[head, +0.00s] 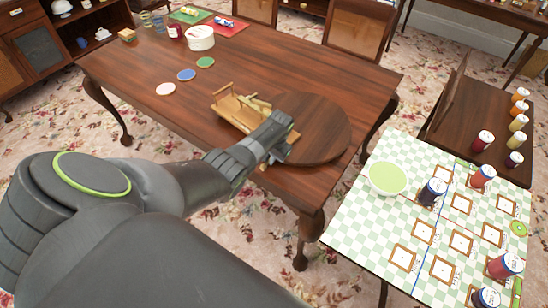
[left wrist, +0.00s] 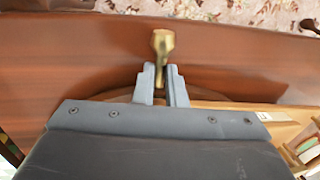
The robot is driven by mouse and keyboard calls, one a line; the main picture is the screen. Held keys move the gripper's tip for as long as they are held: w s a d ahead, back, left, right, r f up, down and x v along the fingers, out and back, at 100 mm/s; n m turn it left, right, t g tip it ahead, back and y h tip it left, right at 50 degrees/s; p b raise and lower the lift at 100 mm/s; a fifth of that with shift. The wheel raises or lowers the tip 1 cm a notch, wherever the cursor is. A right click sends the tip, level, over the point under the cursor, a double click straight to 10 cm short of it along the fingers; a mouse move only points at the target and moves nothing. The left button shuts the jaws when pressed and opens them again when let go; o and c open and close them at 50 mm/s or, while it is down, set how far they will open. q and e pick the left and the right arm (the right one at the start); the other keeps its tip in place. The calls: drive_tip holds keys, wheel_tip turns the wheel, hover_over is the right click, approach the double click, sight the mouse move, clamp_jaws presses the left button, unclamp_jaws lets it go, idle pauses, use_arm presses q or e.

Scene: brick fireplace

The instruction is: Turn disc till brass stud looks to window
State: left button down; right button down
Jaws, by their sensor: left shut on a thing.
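The round dark wooden disc (head: 322,122) lies on the right end of the brown table (head: 140,70). My left gripper (head: 277,148) is low at the disc's left edge in the head view. In the left wrist view, my left gripper's fingers (left wrist: 161,78) are shut on the brass stud (left wrist: 163,42), whose flared end sticks out past the fingertips. In the head view the stud is hidden by the gripper. No window shows in either view. My right gripper is not in view.
A light wooden tray (head: 222,108) stands close beside the disc, partly behind my gripper. Coloured coasters (head: 186,75) and a white round box (head: 200,38) are farther back. A checked table (head: 345,235) with a green bowl (head: 389,178) and several jars stands at the right.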

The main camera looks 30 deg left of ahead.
use_arm(q)
drive_tip(key=shift+a, duration=0.25)
drive_tip(key=shift+r, duration=0.1)
drive_tip(key=c, duration=1.5)
unclamp_jaws()
drive_tip(key=shift+d+r, duration=0.1)
drive_tip(key=shift+r, duration=0.15)
drive_tip(key=d+r+p, duration=0.1)
drive_tip(key=d+r, duration=0.2)
drive_tip(key=r, duration=1.3)
drive_tip(key=shift+r, duration=0.25)
drive_tip(key=shift+d, duration=0.1)
